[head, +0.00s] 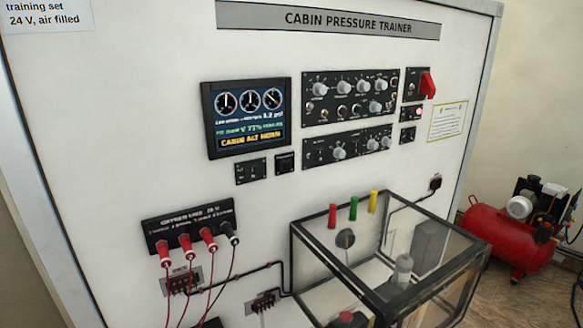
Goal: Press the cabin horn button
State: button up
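The white trainer panel (130,120) carries the header plate (348,22) "CABIN PRESSURE TRAINER". A dark display (247,117) on it shows round gauges and the yellow words "CABIN ALT HORN". Below the display are a small black switch plate (251,171) and a smaller black plate (285,163). At the right, a plate with a red guard or lever (427,86) sits above a plate with a lit reddish-white spot (417,112). A further small plate (407,135) is below. The labels are too small to read, so I cannot tell which control is the horn button. My gripper is not in view.
Two knob panels (349,97) (347,148) are in the middle. A clear box with a dark frame (390,290) juts out at the lower right. Red and black leads (209,265) hang at the lower left. A red compressor (505,238) stands on the floor at right.

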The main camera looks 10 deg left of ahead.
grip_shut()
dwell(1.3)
